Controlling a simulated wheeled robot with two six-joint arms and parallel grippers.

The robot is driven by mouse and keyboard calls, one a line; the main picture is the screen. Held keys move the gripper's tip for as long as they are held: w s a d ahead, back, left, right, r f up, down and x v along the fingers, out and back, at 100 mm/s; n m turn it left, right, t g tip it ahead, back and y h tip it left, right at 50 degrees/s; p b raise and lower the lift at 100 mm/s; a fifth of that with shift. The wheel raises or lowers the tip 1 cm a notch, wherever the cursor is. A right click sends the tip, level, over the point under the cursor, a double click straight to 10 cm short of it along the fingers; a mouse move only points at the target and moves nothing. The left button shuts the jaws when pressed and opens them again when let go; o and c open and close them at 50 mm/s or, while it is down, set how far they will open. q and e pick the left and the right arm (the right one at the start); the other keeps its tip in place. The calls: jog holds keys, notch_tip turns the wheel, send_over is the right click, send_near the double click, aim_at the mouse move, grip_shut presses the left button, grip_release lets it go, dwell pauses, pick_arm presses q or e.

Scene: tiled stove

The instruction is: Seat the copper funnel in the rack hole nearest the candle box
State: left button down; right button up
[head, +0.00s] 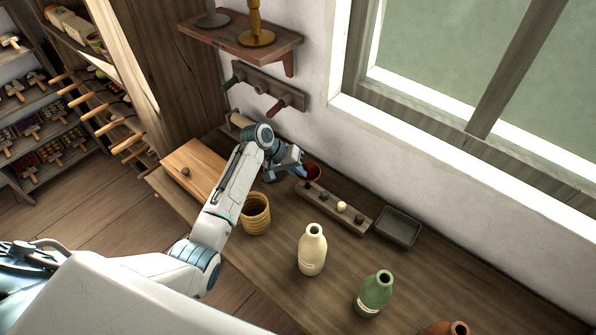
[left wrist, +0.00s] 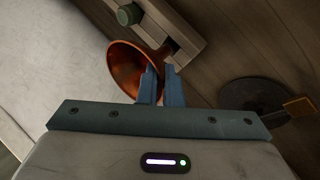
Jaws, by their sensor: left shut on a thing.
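The copper funnel (head: 314,171) is at the left end of the low wooden rack (head: 334,212), near the wall. My left gripper (head: 301,168) is shut on the funnel. In the left wrist view the funnel (left wrist: 124,68) tilts with its wide mouth to the left, and its narrow end points at the rack (left wrist: 186,22) beside a dark hole. I cannot tell whether the narrow end is in the hole. A green stopper (left wrist: 128,14) shows on the rack. A lidded wooden box (head: 192,168), perhaps the candle box, stands left of my arm. My right gripper is out of view.
A ribbed yellow pot (head: 256,214) stands close to my left arm. A cream bottle (head: 312,250), a green bottle (head: 374,294) and a brown bottle (head: 447,328) stand at the front. A dark tray (head: 398,228) lies right of the rack. A peg rail (head: 268,86) is on the wall.

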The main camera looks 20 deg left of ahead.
aim_at(297, 186)
pick_arm(q)
jog(key=shift+p, duration=0.45)
jog(key=shift+f+b, duration=0.75)
jog(key=shift+f, duration=0.85)
jog(key=c, duration=1.6)
grip_release()
jog(key=shift+c, duration=0.2)
jog(key=shift+o, duration=0.6)
jog(key=shift+s, duration=0.1)
jog(key=b+v, duration=0.2)
jog(key=v, duration=0.9)
jog(key=shift+b, duration=0.4)
